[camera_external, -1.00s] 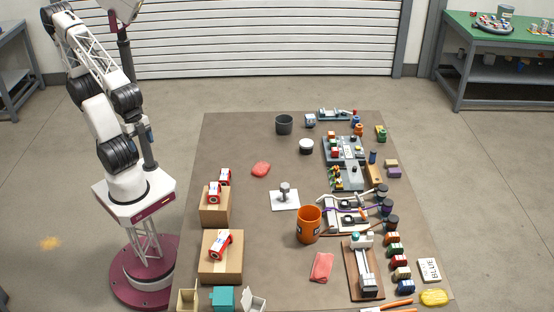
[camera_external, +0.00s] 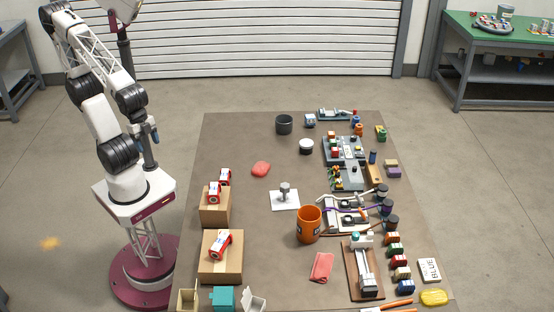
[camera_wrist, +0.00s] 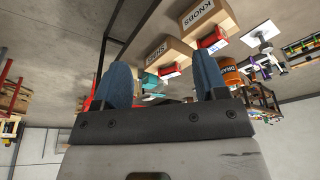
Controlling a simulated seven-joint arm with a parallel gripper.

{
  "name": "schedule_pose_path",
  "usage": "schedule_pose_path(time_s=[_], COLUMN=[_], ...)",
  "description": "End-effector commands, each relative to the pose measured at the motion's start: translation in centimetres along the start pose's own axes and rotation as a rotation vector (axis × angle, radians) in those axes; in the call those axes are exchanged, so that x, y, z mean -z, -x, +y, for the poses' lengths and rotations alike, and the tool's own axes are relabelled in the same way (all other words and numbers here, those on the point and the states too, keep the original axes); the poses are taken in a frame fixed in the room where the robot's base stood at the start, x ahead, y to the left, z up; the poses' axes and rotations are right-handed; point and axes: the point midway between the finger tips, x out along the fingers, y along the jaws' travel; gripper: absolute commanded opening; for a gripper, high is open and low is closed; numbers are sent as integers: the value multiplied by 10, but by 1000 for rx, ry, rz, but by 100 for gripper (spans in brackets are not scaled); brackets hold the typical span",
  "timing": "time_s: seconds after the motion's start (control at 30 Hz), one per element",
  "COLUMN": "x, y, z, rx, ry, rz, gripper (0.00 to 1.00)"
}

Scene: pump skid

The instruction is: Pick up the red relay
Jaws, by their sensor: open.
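Several small coloured blocks stand in a column at the right side of the table. A red block (camera_external: 399,261) among them looks like the relay, but I cannot be sure at this size. Small red parts (camera_external: 334,139) also show on the grey board at the back right. My gripper (camera_external: 154,137) is raised beside my arm, left of the table and far from these blocks. In the wrist view my gripper (camera_wrist: 161,82) shows two blue fingers spread wide with nothing between them.
Cardboard boxes (camera_external: 232,271) carry red-and-white items at the table's left. An orange bucket (camera_external: 309,226), a grey board (camera_external: 346,176) and a wooden-based fixture (camera_external: 351,287) stand between my arm and the block column. The table's back left (camera_external: 232,135) is clear.

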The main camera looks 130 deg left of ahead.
Motion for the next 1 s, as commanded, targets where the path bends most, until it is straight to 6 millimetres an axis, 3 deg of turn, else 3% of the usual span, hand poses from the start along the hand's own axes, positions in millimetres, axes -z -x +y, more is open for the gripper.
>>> schedule_pose_path(time_s=[0.27, 0.47, 0.7, 1.0], x=[84, 148, 214, 272], y=[-17, -39, -70, -119], z=[-47, -100, -178, -295], rx=[48, 92, 150, 229], ry=[103, 185, 276, 379], rz=[96, 180, 280, 405], gripper=[66, 66, 66, 66])
